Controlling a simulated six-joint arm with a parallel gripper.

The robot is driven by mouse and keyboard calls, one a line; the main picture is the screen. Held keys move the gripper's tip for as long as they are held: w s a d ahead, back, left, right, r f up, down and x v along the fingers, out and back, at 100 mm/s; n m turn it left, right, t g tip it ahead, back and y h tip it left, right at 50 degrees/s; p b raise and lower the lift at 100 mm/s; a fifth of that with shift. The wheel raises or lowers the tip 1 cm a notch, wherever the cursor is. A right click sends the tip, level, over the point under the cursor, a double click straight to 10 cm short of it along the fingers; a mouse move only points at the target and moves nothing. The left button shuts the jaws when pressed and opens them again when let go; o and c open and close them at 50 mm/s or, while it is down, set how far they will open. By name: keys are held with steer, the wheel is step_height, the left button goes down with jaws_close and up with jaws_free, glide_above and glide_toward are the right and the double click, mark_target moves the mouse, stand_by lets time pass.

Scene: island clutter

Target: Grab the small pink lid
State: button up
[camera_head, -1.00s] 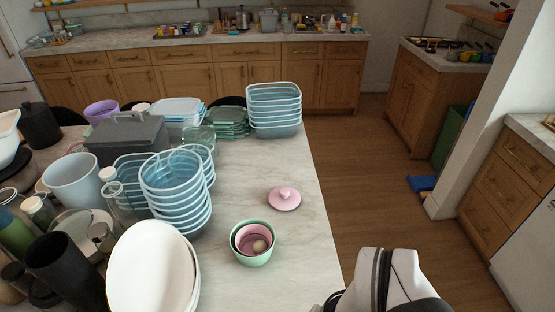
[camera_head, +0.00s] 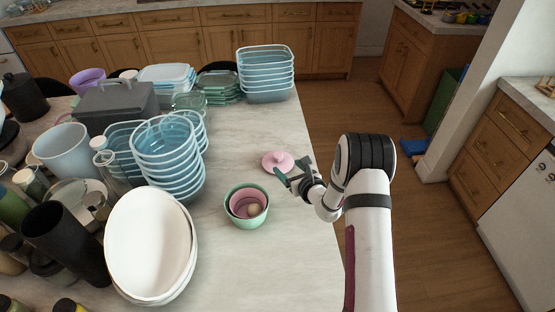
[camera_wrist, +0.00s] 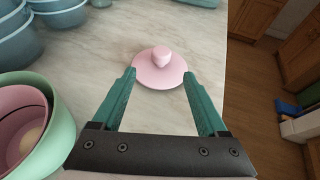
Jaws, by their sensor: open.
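The small pink lid (camera_head: 278,162) lies flat on the marble counter near its right edge, with its round knob facing up. In the wrist view the pink lid (camera_wrist: 160,67) is just ahead of the fingertips, centred between them. Whether a fingertip touches the lid cannot be told.
Nested green and pink bowls (camera_head: 246,206) stand close by, left of the gripper. Stacked blue bowls (camera_head: 166,150) and white oval dishes (camera_head: 150,245) crowd the left. Stacked blue containers (camera_head: 265,75) stand at the far end. The counter around the lid is clear.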

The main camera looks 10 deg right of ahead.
mark_target(280, 158)
steer(key=x, duration=0.8)
steer(key=shift+w+r, duration=0.1)
steer(key=shift+r, duration=0.2)
jaws_close()
